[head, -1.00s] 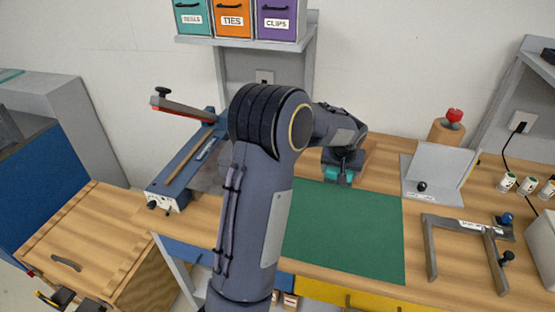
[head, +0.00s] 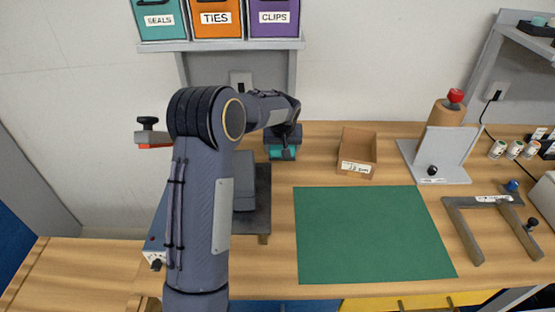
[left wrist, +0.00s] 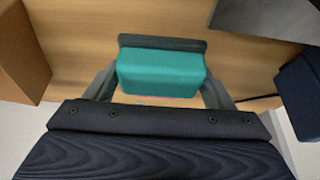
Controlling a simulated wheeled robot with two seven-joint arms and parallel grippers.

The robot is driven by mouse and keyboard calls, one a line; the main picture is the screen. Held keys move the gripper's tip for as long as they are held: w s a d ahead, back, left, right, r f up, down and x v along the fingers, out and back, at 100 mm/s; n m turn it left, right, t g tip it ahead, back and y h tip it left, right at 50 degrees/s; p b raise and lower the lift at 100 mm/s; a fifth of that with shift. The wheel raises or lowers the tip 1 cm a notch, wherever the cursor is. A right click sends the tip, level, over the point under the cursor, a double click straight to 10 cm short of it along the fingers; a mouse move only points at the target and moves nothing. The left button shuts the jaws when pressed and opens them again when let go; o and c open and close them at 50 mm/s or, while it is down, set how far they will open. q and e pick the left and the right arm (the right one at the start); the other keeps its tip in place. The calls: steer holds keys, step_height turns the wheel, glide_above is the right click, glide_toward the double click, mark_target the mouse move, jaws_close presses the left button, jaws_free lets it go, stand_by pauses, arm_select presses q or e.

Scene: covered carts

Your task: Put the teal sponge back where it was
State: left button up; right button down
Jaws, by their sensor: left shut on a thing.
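The teal sponge (head: 283,153) is held in my left gripper (head: 283,146), above the back part of the wooden bench, left of an open cardboard box (head: 357,169). In the left wrist view, the sponge (left wrist: 160,73) sits between the two fingers of the left gripper (left wrist: 160,75), with bare wood behind it. A brown cardboard side (left wrist: 18,60) shows at the left of that view. I cannot tell whether the sponge touches the bench. My right gripper is not in view.
A green mat (head: 370,235) lies bare in front of the box. A dark plate with a grey block (head: 243,185) stands beside my left arm, which hides part of the bench. A grey stand (head: 440,155) is at right. Labelled bins (head: 217,18) sit on a shelf above.

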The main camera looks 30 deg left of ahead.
mark_target(282, 168)
arm_select(q)
step_height(282, 168, down, 5)
steer(key=shift+f+p, duration=0.1)
steer(key=shift+p, duration=0.3)
steer(key=shift+f, duration=0.15)
steer(key=shift+f+b, duration=0.2)
steer(key=shift+b, duration=0.1)
steer(key=o, duration=1)
steer(key=shift+r, duration=0.1)
steer(key=shift+c, duration=0.2)
